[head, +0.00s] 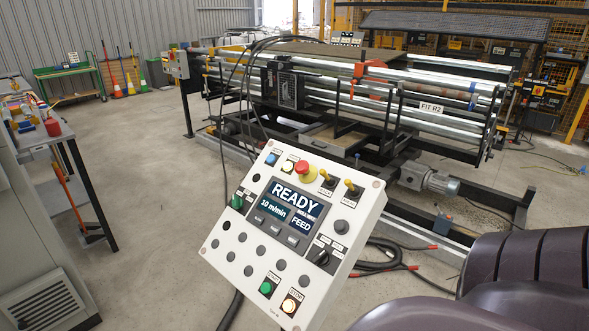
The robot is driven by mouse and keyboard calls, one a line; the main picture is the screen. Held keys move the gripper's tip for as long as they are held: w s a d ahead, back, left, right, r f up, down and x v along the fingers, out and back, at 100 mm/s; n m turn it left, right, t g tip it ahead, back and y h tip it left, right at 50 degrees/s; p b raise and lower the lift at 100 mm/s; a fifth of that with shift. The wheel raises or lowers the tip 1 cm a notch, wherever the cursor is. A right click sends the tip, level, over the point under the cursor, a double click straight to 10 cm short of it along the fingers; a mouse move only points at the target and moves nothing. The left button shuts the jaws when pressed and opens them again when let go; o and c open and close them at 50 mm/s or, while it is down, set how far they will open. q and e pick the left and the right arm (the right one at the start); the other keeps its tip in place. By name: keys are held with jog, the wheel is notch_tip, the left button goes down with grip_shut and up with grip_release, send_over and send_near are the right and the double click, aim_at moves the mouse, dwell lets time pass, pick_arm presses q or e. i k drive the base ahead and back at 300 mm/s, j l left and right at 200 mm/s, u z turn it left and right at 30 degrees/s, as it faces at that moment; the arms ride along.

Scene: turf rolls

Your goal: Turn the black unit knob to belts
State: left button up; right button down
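A white tilted control panel (332,208) stands in the middle foreground. A black selector knob (322,258) is on its lower right part, with small labels above it that are too small to read surely. The panel's screen (287,208) reads READY, 10 m/min and FEED. A red mushroom button (305,168) and two yellow-topped switches (351,186) are along the top. Neither of my grippers is in view.
A large roller machine (370,85) with a motor (430,180) stands behind the panel. Cables (400,257) lie on the floor to its right. A workbench (50,130) is at left; the floor between is clear.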

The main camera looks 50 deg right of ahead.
aim_at(322, 259)
jog(key=z, duration=1.6)
